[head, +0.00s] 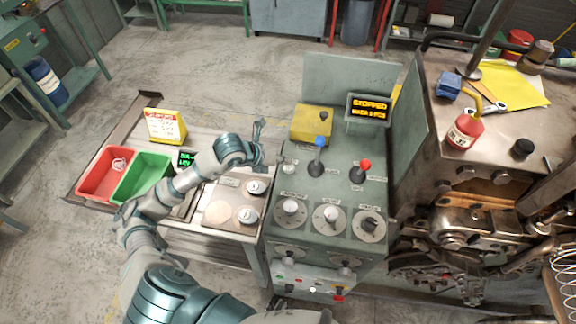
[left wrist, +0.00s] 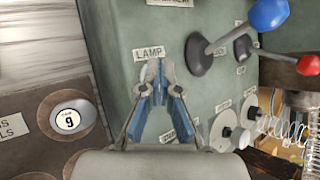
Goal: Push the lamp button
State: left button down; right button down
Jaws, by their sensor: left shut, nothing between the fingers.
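The LAMP label (left wrist: 149,53) is on the green-grey console face (head: 340,190) in the left wrist view. My left gripper (left wrist: 156,68) is shut and empty, its fingertips just below that label. They cover the spot under it, so the lamp button is hidden there. In the head view a small pale button (head: 288,169) sits near the console's left edge. My left gripper (head: 261,150) is just left of it; I cannot tell whether it touches. My right gripper is not in view.
A blue-knobbed lever (head: 320,143) and a red-knobbed lever (head: 364,165) stand right of the button. Dials (head: 290,208) line the console front. A display (head: 369,108) reads STOPPED. Red (head: 104,186) and green (head: 140,190) bins sit on the left bench.

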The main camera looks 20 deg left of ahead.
aim_at(286, 167)
pick_arm(q)
jog(key=shift+d+r, duration=0.15)
jog(key=shift+d, duration=0.3)
jog(key=r+p, duration=0.1)
jog(key=r, duration=0.1)
jog(key=a+r+p, duration=0.1)
jog(key=r+p, duration=0.1)
jog(key=shift+r, duration=0.4)
jog(key=shift+d+r+p, duration=0.3)
jog(key=shift+d+r, duration=0.05)
jog(key=shift+r, duration=0.15)
jog(key=shift+a, duration=0.2)
